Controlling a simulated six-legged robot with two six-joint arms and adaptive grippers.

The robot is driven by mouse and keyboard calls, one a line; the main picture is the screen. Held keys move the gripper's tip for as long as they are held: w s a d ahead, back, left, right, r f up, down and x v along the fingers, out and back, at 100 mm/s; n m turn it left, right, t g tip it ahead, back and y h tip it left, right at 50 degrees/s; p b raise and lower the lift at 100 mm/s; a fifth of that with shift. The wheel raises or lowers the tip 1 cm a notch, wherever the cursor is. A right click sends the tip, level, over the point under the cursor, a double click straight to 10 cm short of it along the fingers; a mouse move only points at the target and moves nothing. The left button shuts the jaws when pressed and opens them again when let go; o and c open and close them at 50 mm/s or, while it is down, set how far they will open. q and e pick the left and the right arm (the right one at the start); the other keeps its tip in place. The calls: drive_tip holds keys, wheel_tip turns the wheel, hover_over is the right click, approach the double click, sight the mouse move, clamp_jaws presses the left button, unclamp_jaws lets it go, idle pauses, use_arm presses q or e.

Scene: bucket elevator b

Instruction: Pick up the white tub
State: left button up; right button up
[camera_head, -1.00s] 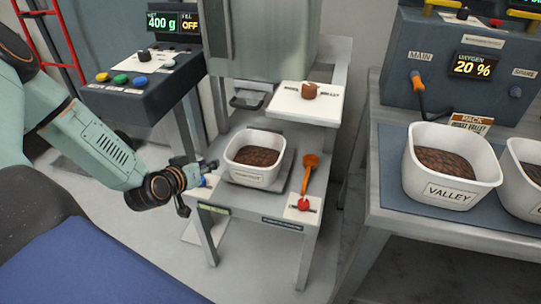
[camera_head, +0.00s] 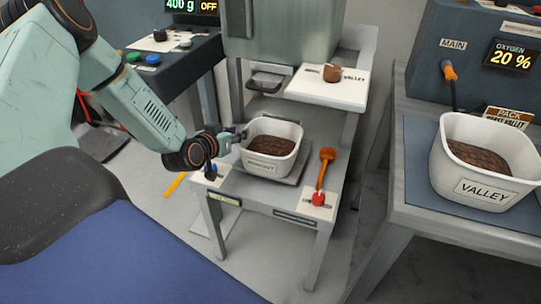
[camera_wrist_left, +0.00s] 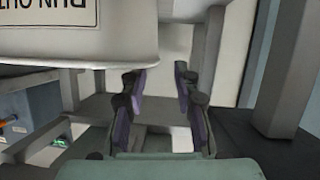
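A white tub (camera_head: 283,166) with brown contents and a front label stands on a grey plate on the small metal stand in the head view. My left gripper (camera_head: 236,138) is at the tub's left side, close to its rim; I cannot tell whether it touches. In the left wrist view, the white wall of a tub (camera_wrist_left: 70,42) with a cropped, upside-down label fills the upper left. The fingers of my left gripper (camera_wrist_left: 161,92) are apart there, with nothing clearly held between them. My right gripper is not in view.
An orange scoop (camera_head: 324,168) and a red knob (camera_head: 318,199) are right of the tub. A shelf (camera_head: 310,88) with a small brown cup (camera_head: 333,73) is above and behind. Another white tub (camera_head: 482,189), labelled VALLEY, stands on the right bench (camera_head: 413,180).

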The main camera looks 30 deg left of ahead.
use_arm(q)
drive_tip(key=b+x, duration=0.2)
drive_tip(key=x, duration=0.1)
drive_tip(key=b+x, duration=0.1)
drive_tip(key=shift+d+f, duration=0.3)
drive_tip(key=shift+f, duration=0.2)
drive_tip(key=shift+w+f+b, duration=0.1)
drive_tip(key=shift+w+b, duration=0.25)
drive_tip(key=shift+w, duration=0.2)
drive_tip(key=shift+a, duration=0.1)
clamp_jaws()
drive_tip(key=shift+w, duration=0.1)
